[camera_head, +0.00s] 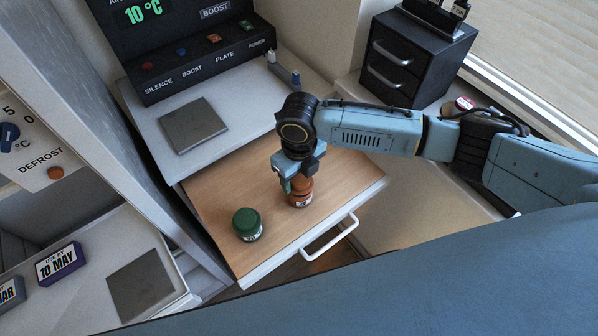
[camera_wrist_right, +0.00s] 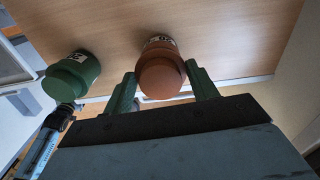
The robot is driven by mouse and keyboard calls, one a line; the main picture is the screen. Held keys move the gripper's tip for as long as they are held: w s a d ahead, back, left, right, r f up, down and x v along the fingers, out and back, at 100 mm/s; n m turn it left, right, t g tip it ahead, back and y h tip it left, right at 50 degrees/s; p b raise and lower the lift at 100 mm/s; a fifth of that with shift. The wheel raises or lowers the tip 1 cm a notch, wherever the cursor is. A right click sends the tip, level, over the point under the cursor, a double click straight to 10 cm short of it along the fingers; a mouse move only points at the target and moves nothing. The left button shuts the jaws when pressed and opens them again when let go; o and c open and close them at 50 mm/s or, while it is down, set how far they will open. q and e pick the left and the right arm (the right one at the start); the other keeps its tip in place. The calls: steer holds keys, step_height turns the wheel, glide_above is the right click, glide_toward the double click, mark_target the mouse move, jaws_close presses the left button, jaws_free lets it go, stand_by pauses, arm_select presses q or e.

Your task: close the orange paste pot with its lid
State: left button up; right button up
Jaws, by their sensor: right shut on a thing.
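The orange paste pot (camera_head: 301,199) stands upright on the wooden drawer top, its pale label facing front. It also shows in the right wrist view (camera_wrist_right: 160,47), with its round orange lid (camera_wrist_right: 161,77) towards the camera. The lid is at the top of the pot; I cannot tell whether it is fully seated. My right gripper (camera_head: 298,184) reaches down from above, shut on the orange lid, with its green fingers (camera_wrist_right: 162,88) on either side. The fingers and wrist hide part of the lid in the head view. My left gripper is not in view.
A green lidded pot (camera_head: 247,224) stands to the left on the same wooden surface (camera_head: 235,180), also in the right wrist view (camera_wrist_right: 70,76). A white handle (camera_head: 330,238) is at the front edge. A black control panel (camera_head: 205,62) stands behind, and a dark drawer unit (camera_head: 408,60) behind right.

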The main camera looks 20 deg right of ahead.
mark_target(299, 177)
steer(key=shift+p, duration=0.85)
stand_by(1.5)
steer(key=shift+f+b, duration=0.65)
steer(key=shift+f, duration=0.35)
steer(key=o, duration=1)
steer(key=shift+r, duration=0.1)
steer(key=shift+r, duration=0.1)
step_height(299, 177, up, 13)
steer(key=shift+r, duration=0.1)
